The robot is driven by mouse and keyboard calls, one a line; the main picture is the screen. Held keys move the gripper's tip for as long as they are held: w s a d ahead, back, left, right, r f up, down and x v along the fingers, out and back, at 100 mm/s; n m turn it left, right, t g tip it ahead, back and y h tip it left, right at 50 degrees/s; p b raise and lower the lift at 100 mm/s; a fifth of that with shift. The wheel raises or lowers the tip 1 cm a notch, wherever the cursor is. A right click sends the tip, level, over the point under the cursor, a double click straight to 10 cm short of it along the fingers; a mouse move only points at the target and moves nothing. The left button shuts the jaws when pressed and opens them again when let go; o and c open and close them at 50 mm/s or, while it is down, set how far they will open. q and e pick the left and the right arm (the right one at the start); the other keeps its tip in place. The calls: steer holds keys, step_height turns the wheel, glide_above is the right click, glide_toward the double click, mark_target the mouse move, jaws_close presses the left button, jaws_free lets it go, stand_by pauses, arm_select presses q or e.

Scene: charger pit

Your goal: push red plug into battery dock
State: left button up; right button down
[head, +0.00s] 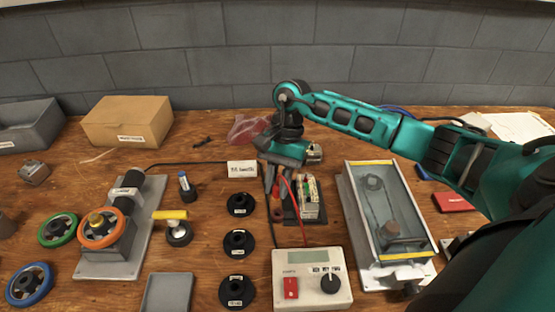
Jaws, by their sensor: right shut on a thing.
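My right gripper (272,190) reaches down over the left side of the battery dock (291,216). It is shut on the red plug, which is mostly hidden by the fingers. A red cable (299,214) runs from the fingers down to the white charger box (340,293) with a red switch, a dial and a small display. The dock is a dark base with a pale block of cells (309,198) on its right. I cannot tell whether the plug touches the dock or is in its socket. My left gripper is not in view.
A grey tray with a clear cover (362,222) stands close right of the dock. Several black spools (238,243) stand to its left. Handwheels (57,229), a cardboard box (127,122) and a grey bin (28,126) are farther left.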

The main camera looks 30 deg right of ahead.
steer(key=shift+s+f+b, duration=0.1)
steer(key=shift+f+b, duration=0.4)
steer(key=shift+f, duration=0.3)
steer(key=shift+f+b, duration=0.35)
steer(key=shift+f, duration=0.4)
steer(key=shift+f+b, duration=0.3)
steer(key=shift+f, duration=0.45)
steer(key=shift+f+b, duration=0.55)
steer(key=shift+b, duration=0.1)
steer(key=shift+f, duration=0.3)
steer(key=shift+f+b, duration=0.35)
steer(key=shift+b, duration=0.25)
steer(key=c, duration=0.9)
jaws_free()
